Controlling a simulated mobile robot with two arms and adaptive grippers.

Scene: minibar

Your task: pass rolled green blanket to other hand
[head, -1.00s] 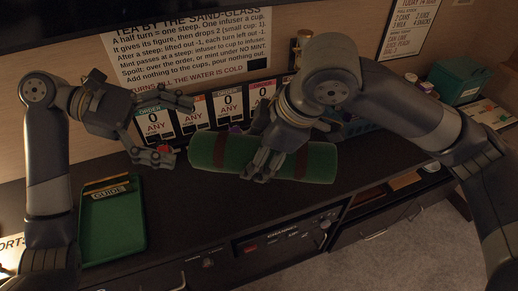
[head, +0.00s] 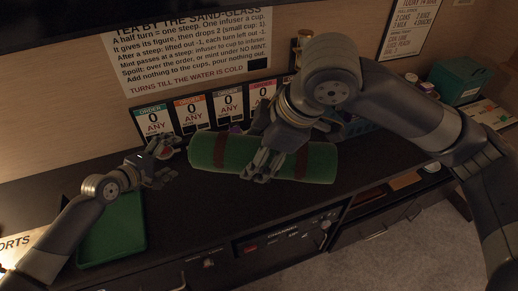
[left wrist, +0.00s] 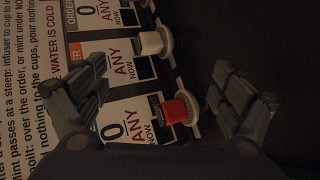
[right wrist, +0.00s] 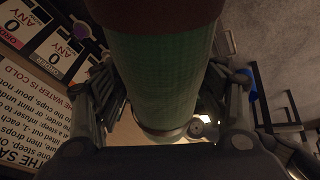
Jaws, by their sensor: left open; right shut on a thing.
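The rolled green blanket (head: 222,152) has two dark brown bands and lies crosswise in the head view, in front of the order cards. My right gripper (head: 262,165) is shut on it near the middle. In the right wrist view the green roll (right wrist: 157,75) runs between the fingers of the right gripper. My left gripper (head: 162,165) is open and empty, a little left of the blanket's left end, apart from it. In the left wrist view the open left gripper (left wrist: 160,95) faces order cards and knobs, with no blanket visible between its fingers.
Several order cards (head: 192,113) stand along the back wall, with a red knob (left wrist: 175,111) by one. A green tray (head: 112,232) lies at the left of the dark counter. A green box (head: 458,80) stands at the far right. The counter's front middle is clear.

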